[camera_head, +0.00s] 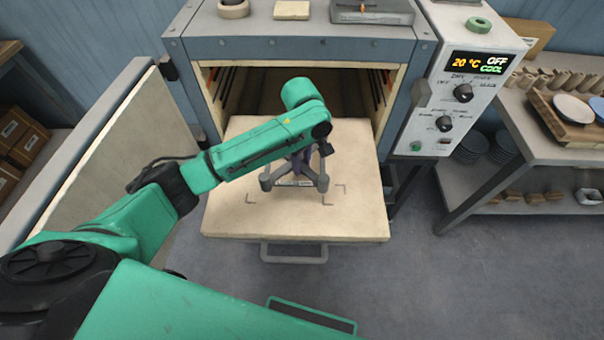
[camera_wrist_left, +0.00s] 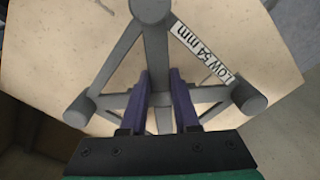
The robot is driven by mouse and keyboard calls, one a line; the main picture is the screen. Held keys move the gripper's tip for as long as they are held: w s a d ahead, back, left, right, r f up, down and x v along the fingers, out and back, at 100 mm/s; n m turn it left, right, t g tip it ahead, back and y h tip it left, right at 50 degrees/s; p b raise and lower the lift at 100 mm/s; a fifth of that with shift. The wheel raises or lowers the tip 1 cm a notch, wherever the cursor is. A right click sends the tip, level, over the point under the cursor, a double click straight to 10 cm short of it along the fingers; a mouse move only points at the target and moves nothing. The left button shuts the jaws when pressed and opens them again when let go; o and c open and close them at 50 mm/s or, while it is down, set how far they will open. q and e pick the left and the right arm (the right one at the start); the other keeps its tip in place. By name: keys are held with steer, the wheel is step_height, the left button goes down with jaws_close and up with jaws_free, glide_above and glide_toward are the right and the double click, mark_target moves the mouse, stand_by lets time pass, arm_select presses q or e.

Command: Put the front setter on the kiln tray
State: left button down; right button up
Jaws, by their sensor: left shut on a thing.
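The setter (camera_head: 323,184) is a grey three-armed frame with round legs at its corners. Its label reads "LOW 54 mm" in the left wrist view (camera_wrist_left: 249,101). My left gripper (camera_head: 300,163) is shut on one of its bars, with purple fingers (camera_wrist_left: 161,78) on either side of it. The setter is level over the pale kiln tray (camera_head: 235,222), near its middle and close to dark corner marks; I cannot tell whether its legs touch. My left arm hides part of the tray and setter. My right gripper is not in view.
The kiln (camera_head: 400,100) stands open behind the tray, its door (camera_head: 110,150) swung out to the left. A control panel (camera_head: 465,90) reads 20 °C. A shelf with pottery (camera_head: 572,108) stands at the right. The tray's front part is clear.

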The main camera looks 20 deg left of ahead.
mark_target(302, 168)
arm_select(q)
step_height(302, 168, down, 4)
steer(key=shift+s+f, duration=0.1)
steer(key=shift+f, duration=0.45)
steer(key=c, duration=0.7)
jaws_free()
steer(key=shift+o, duration=0.2)
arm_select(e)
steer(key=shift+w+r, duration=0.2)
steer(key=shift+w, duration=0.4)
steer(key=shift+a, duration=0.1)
arm_select(q)
step_height(302, 168, up, 12)
steer(key=shift+r, duration=0.1)
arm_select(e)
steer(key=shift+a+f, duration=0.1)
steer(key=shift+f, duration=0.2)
